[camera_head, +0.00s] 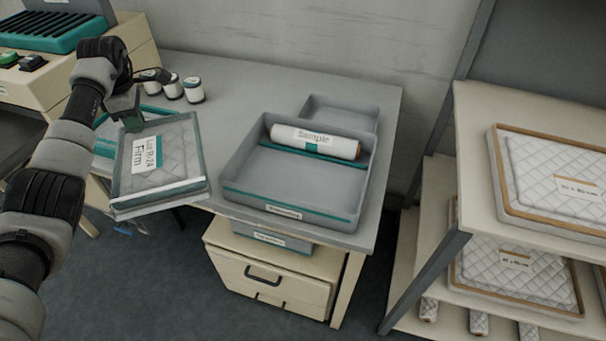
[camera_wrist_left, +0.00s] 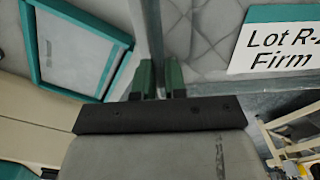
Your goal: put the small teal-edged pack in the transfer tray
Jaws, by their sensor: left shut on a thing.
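The small teal-edged pack (camera_head: 178,160) is quilted and clear-faced, with a label reading "Lot R-24 Firm". My left gripper (camera_head: 130,118) is shut on its upper left edge and holds it tilted over the table's front left edge. In the left wrist view the green fingers of the gripper (camera_wrist_left: 160,78) close on the rim of the pack (camera_wrist_left: 200,40), and the label shows at right. The grey transfer tray (camera_head: 235,196), with a teal stripe and a front label, stands on the table right of the pack. My right gripper is not in view.
A white roll marked "Sample" (camera_head: 315,142) lies at the back of the tray. A teal-framed item (camera_head: 103,140) lies behind the pack; it also shows in the left wrist view (camera_wrist_left: 75,45). Small rolls (camera_head: 193,90) stand at the back left. A shelf (camera_head: 470,150) with quilted packs is at right.

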